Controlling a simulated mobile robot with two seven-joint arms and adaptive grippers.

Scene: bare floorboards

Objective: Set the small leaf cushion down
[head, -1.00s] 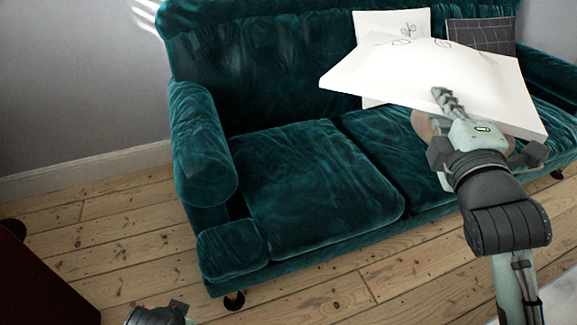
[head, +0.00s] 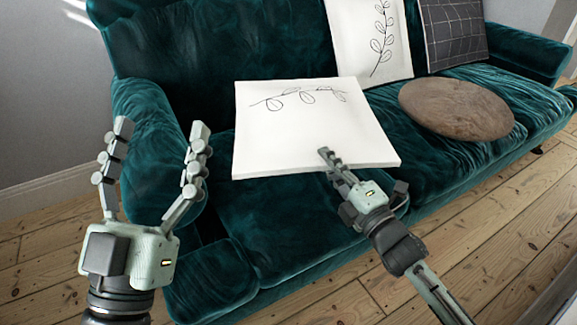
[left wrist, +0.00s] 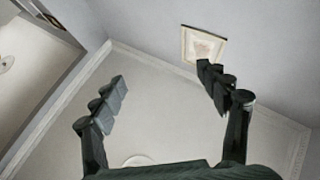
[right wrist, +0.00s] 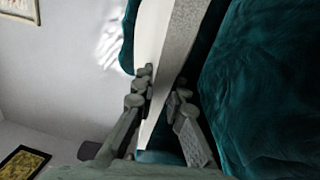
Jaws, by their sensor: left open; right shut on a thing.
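The white leaf cushion (head: 300,128), with a line-drawn sprig, is level over the left seat of the teal sofa (head: 155,50). My right gripper (head: 328,162) is shut on its front edge. In the right wrist view the cushion's edge (right wrist: 176,50) lies between the two fingers. I cannot tell whether its underside touches the seat. My left gripper (head: 160,140) is open and empty, raised in front of the sofa's left arm. A second white leaf cushion (head: 370,40) leans upright against the backrest.
A round brown cushion (head: 456,108) lies on the right seat. A dark grid-patterned cushion (head: 455,32) leans against the backrest behind it. Bare floorboards (head: 330,302) lie in front of the sofa.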

